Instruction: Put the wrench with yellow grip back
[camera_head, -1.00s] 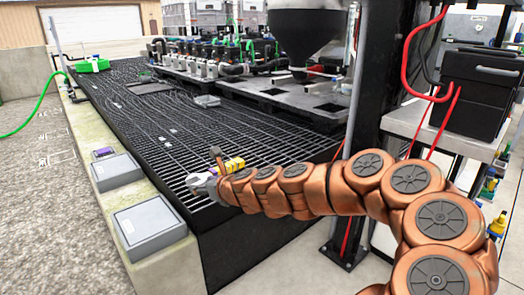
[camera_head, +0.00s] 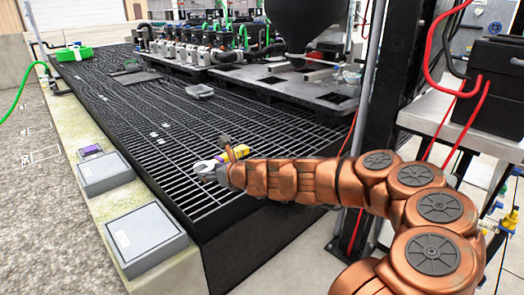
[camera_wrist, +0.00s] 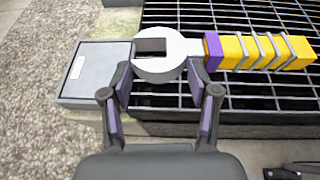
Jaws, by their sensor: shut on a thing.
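The wrench (camera_wrist: 166,58) has a grey ring-like head, a purple collar and a yellow grip (camera_wrist: 265,52) with grey bands. My gripper (camera_wrist: 160,82) is shut on the wrench at its head, with a dark finger on each side. The grip points right in the wrist view. In the head view my gripper (camera_head: 226,160) holds the wrench over the near left part of the black grating, with its grey head (camera_head: 206,167) to the left and some yellow (camera_head: 239,152) showing behind my gripper. My gripper partly hides the wrench there.
Black grating (camera_head: 150,125) spreads beneath and beyond the wrench. Grey boxes (camera_head: 145,238) (camera_head: 105,174) sit on the concrete ledge at left, with a small purple-topped item (camera_head: 90,151) beyond. A dark post (camera_head: 385,120) stands right of the grating, near my arm.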

